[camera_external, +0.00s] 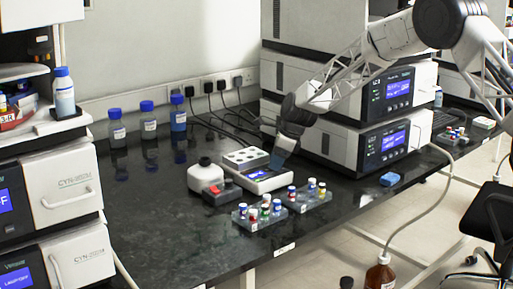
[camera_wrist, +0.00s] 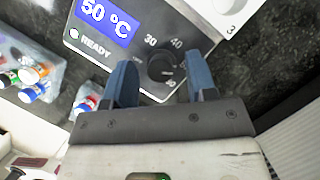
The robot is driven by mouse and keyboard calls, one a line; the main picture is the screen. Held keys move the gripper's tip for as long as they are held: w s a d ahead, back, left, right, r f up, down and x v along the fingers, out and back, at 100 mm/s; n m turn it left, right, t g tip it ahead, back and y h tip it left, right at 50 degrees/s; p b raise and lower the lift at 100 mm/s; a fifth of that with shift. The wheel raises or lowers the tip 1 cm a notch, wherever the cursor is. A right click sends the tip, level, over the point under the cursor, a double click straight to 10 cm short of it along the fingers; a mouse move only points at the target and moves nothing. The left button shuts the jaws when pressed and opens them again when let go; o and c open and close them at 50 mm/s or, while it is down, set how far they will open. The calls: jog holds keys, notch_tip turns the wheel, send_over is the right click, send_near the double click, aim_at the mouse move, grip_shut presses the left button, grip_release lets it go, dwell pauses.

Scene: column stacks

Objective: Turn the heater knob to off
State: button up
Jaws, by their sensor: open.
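The heater (camera_external: 268,184) is a white and grey block on the black bench, with round wells at its back. Contact with the knob cannot be told. In the external view my gripper (camera_external: 276,163) reaches down over the heater's right side.
Racks of capped vials (camera_external: 258,216) stand in front of the heater. A white device with a black top (camera_external: 205,175) stands left of it. Stacked instruments (camera_external: 345,140) rise behind my arm. Blue-capped bottles (camera_external: 148,122) stand along the wall. The left-front bench is clear.

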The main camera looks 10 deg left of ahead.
jog(key=shift+c, duration=0.2)
jog(key=c, duration=0.9)
